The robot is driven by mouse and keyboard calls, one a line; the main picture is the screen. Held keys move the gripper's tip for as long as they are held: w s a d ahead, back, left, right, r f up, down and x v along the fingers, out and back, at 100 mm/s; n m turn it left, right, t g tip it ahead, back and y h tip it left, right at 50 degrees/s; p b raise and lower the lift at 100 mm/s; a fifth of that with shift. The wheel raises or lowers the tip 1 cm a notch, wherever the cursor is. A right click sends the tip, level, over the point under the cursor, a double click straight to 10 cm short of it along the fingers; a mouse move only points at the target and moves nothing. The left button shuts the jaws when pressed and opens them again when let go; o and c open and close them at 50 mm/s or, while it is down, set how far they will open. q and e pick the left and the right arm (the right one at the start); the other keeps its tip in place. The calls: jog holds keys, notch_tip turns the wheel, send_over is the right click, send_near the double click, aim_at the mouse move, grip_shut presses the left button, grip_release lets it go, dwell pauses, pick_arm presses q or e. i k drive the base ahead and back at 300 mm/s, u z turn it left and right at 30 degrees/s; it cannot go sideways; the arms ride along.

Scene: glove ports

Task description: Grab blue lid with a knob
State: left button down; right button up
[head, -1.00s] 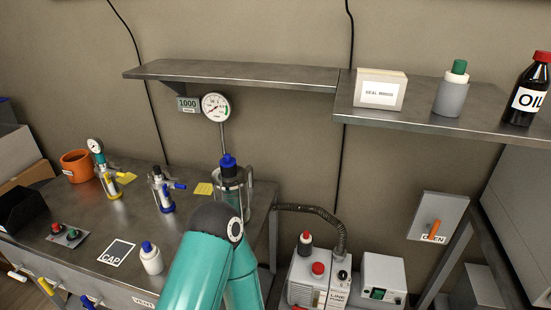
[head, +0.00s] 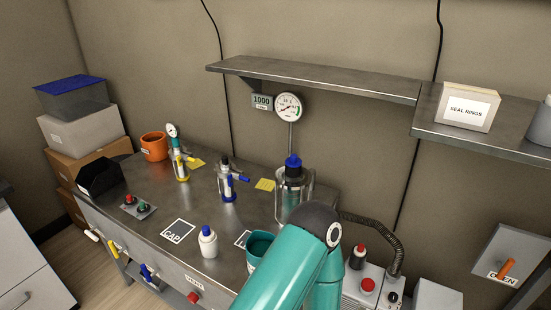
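A clear glass jar (head: 291,199) stands at the back right of the workbench, under the round gauge. A blue knob-like top (head: 293,161) sits upright on it; the lid's full outline is too small to make out. A small white bottle (head: 208,245) with a blue cap (head: 206,231) stands nearer the front edge. One of my teal arms rises in front of the bench's right part and hides the jar's foot in part. Neither gripper shows, so I cannot tell what they hold.
A metal shelf (head: 320,78) overhangs the bench's back. An orange mug (head: 154,147), small valve fittings (head: 227,183) and a button plate (head: 138,206) stand to the left. A teal round shape (head: 258,246) sits beside my arm. The CAP marking (head: 179,231) is bare.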

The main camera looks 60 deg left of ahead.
aim_at(294, 161)
jog(key=u, duration=0.05)
jog(key=k, duration=1.5)
jog(key=u, duration=3.65)
jog(key=k, duration=0.05)
jog(key=z, duration=1.9)
jog(key=i, duration=0.95)
jog(key=u, duration=0.1)
